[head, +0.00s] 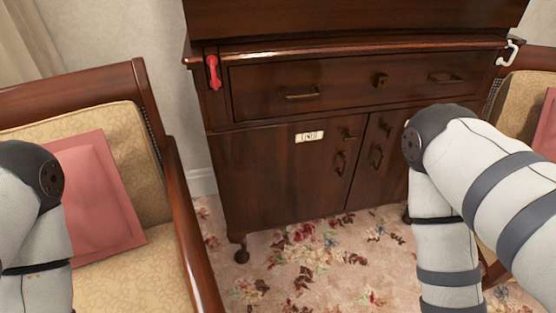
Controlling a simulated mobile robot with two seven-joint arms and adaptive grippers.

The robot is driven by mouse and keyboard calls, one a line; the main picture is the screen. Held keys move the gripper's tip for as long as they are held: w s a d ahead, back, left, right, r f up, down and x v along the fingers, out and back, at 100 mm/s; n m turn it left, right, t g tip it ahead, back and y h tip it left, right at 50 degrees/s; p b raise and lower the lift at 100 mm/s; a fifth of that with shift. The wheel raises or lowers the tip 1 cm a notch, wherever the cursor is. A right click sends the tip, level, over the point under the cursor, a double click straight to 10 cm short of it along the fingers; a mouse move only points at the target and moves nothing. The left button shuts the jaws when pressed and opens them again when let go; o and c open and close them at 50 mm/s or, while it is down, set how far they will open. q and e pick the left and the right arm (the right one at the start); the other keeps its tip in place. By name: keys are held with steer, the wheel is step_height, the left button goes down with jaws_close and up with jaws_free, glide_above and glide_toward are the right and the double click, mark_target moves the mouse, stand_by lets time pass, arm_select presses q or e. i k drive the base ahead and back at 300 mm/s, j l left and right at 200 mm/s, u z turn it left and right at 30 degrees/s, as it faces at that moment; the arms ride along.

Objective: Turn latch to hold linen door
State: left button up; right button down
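A dark wooden cabinet (268,190) stands against the wall in the head view. Its left door (250,165) carries a small cream label (310,136), too small to read. A small dark fitting (348,135), perhaps a latch, sits near this door's upper right corner, above a dark drop handle (340,163). The right door (362,180) also has a drop handle (376,157) and a small fitting (387,127) above it. Both doors look shut. My two arms show at the left and right, but neither gripper is in view. My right arm hides part of the right door.
A drawer (345,85) with two pulls and a central fitting (380,80) lies above the doors. A red handle (213,73) and a white hook-like handle (507,53) flank it. Cushioned chairs (135,75) (519,97) stand on both sides. Flowered carpet (310,258) in front is clear.

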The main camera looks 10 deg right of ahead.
mark_target(345, 133)
steer(key=l+z, duration=0.25)
steer(key=z, duration=0.25)
steer(key=i+l+z, duration=0.1)
steer(key=l+z, duration=0.15)
steer(key=z, duration=0.25)
steer(key=i+l+z, duration=0.1)
steer(key=z, duration=0.4)
steer(key=l, duration=0.15)
